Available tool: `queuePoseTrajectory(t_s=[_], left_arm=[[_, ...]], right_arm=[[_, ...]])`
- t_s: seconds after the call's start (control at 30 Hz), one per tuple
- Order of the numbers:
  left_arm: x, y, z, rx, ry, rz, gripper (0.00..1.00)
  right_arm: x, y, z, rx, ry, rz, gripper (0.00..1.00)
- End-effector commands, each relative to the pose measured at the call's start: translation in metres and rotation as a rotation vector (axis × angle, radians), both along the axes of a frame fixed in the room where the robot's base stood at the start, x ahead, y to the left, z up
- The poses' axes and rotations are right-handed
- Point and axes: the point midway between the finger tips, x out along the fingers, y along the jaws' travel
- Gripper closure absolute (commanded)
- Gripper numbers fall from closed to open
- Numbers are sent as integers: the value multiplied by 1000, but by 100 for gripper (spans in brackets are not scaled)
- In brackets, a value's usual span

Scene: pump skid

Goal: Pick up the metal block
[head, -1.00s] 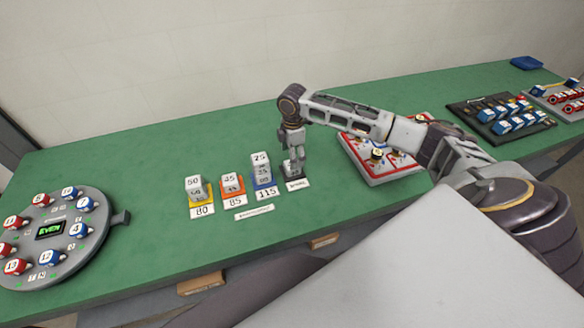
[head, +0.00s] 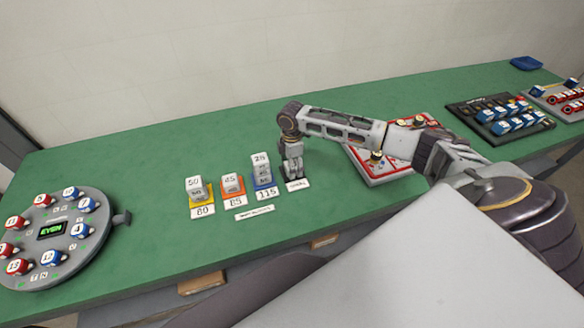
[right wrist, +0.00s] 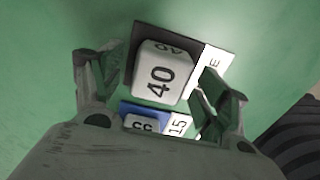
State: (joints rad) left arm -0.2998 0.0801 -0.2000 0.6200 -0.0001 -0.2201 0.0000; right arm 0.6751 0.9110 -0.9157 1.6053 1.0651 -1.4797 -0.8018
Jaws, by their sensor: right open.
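A light metal block marked 40 (right wrist: 160,72) sits on a dark pad (right wrist: 144,35) in the right wrist view. My right gripper (right wrist: 155,88) is open and points down, with one finger on each side of the block. I cannot tell whether the fingers touch it. In the head view my right gripper (head: 293,172) is low over the spot behind the white spare label (head: 298,185) and hides the block there. My left gripper is not in view.
Close to the left, a block stack (head: 262,172) stands on a blue pad behind a 115 label. Further left are blocks on orange (head: 232,184) and yellow (head: 198,190) pads. A round dial panel (head: 50,240) is at far left. A red-and-white board (head: 380,165) lies to the right.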

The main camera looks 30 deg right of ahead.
Motion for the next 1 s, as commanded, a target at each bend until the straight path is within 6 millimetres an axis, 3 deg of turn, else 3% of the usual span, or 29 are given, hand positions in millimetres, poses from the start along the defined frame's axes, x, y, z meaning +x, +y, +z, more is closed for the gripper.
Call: queuePoseTrajectory(t_s=[0.2, 0.63, 1.0], left_arm=[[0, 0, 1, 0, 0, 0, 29], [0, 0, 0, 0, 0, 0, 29], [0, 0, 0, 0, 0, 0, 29]], right_arm=[[0, 1, -11, 1, 0, 1, 25], [0, 0, -11, 0, 0, 1, 26], [0, 0, -11, 0, 0, 1, 74]])
